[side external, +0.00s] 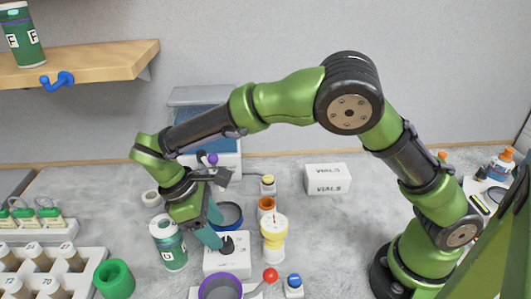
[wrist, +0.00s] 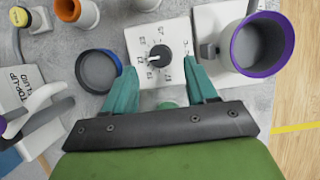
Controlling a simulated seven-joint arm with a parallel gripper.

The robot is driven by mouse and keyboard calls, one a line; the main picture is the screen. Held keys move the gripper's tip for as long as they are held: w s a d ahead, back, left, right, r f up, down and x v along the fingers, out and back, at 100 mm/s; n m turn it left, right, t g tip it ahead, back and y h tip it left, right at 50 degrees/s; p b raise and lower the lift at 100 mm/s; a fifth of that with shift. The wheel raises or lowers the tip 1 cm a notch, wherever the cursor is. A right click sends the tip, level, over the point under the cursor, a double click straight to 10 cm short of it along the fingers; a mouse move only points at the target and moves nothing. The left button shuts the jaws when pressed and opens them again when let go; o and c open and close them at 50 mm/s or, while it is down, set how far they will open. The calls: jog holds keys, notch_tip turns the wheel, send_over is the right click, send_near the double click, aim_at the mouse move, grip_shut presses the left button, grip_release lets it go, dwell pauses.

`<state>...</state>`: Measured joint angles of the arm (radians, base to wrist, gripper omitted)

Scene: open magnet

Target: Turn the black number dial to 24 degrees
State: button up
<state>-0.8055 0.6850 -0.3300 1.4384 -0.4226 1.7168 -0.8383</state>
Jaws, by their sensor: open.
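The black number dial (wrist: 160,56) sits on a white square base (wrist: 142,38) with small numbers around it, too small to read surely. A pale mark on the dial points to the left in the wrist view. The dial also shows in the side view (side external: 227,243), on its white box on the table. My gripper (wrist: 159,67) is open, with one teal finger on each side of the dial and a gap to it on both sides. In the side view, my gripper (side external: 212,228) points down beside the dial; whether a finger touches the base I cannot tell.
A purple-rimmed grey cup (wrist: 262,45) stands right of the dial in the wrist view. A blue-rimmed round dish (wrist: 98,68) lies to the left.

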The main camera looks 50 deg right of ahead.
aim_at(225, 241)
jog(key=shift+x, duration=2.2)
jog(key=shift+c, duration=0.2)
jog(key=c, duration=1)
